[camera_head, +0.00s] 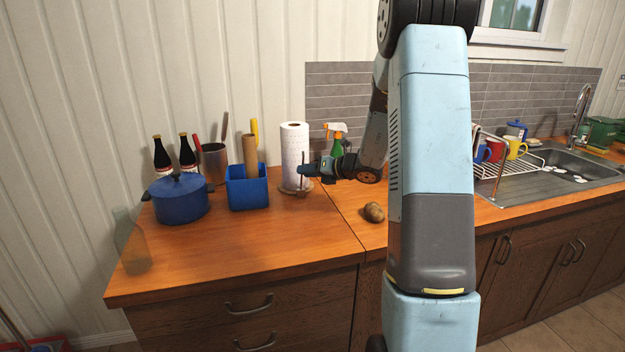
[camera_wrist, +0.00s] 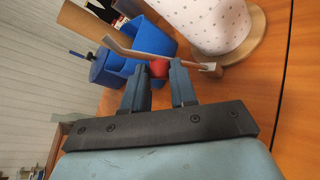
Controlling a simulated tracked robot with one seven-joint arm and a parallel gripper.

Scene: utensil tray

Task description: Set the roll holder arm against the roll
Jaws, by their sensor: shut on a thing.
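The white, dotted paper roll (camera_head: 294,150) stands upright on a round wooden base, and it also shows in the wrist view (camera_wrist: 205,20). The roll holder arm (camera_wrist: 188,62) is a thin rod rising from beside the base (camera_wrist: 256,30), with a bent free end. In the wrist view a gap shows between the rod and most of the roll; contact near the base cannot be told. My gripper (camera_wrist: 160,77) is shut on the holder arm, with a red round part between its fingertips. In the head view my gripper (camera_head: 304,171) is beside the roll's right side.
A blue bin (camera_head: 248,194) with a cardboard tube (camera_head: 249,149) stands left of the roll. A blue pot (camera_head: 180,200) is farther left. A green spray bottle (camera_head: 337,145) stands behind my gripper. A potato (camera_head: 374,212) lies right. The front counter is mostly clear.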

